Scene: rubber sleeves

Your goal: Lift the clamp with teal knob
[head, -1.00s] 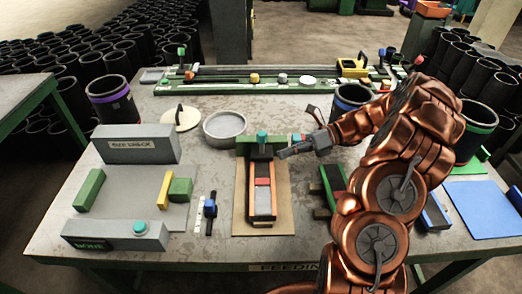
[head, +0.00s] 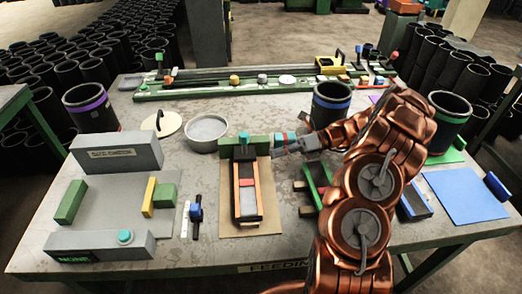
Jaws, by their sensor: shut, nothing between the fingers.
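The clamp is a green bar (head: 259,142) with a teal knob (head: 244,137) on it. It lies across the far end of a narrow orange-sided frame (head: 238,199) on a brown board, in the middle of the table. My gripper (head: 279,152) is shut and empty. It reaches in from the right, with its tips just right of the knob and close to the bar. I cannot tell whether they touch the bar. A small red and teal piece (head: 281,138) shows just behind the gripper.
A black sleeve with a blue band (head: 331,103) stands behind my wrist. A grey round dish (head: 206,132) is left of the clamp. A grey box with a teal button (head: 124,237) is at front left. A long green rail (head: 200,93) runs along the back.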

